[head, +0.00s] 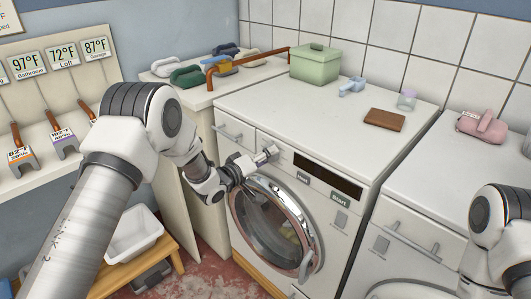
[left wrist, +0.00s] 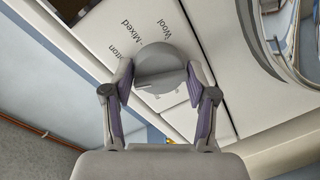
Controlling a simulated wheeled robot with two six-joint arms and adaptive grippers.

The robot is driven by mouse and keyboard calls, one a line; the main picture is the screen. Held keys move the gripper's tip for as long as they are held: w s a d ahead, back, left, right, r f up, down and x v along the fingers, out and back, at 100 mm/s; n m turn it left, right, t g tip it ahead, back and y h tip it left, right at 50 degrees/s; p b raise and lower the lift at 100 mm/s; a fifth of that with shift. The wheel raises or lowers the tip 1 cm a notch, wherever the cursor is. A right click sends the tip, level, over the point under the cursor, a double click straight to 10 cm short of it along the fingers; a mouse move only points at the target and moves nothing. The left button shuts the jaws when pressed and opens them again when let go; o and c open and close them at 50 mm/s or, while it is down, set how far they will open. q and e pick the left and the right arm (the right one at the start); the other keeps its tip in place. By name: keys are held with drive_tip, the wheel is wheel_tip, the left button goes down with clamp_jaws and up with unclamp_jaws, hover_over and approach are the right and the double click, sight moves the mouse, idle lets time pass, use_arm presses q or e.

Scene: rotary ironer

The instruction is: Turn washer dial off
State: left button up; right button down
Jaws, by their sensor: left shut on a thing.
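The white washer (head: 300,125) stands in the middle of the head view with its round door closed. Its grey dial (left wrist: 160,68) shows in the left wrist view, with the printed words "Wool", "Mixed" and a partly hidden one ending in "tton" around it. My left gripper (head: 265,156) is at the upper front panel, left of the dark display. In the left wrist view its two fingers (left wrist: 160,85) are shut on the dial, one on each side. The dial's far side and some of its labels are hidden. My right arm shows at the right edge, but its gripper is out of view.
A green box (head: 315,64), a blue item (head: 352,86), a brown block (head: 384,120) and a small jar (head: 406,100) are on the washer top. A second white machine (head: 440,185) stands at right. A white basin (head: 132,235) sits on a wooden bench at lower left.

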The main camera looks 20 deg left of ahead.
use_arm(q)
drive_tip(key=shift+w+r+n+h+p, duration=0.15)
drive_tip(key=shift+n+p, duration=0.25)
drive_tip(key=shift+n, duration=0.6)
drive_tip(key=shift+s+r+n+h+p, duration=0.15)
drive_tip(key=shift+n+p, duration=0.25)
drive_tip(key=shift+n, duration=0.6)
drive_tip(key=shift+w+f, duration=0.1)
drive_tip(key=o, duration=1.1)
drive_tip(key=v, duration=1.2)
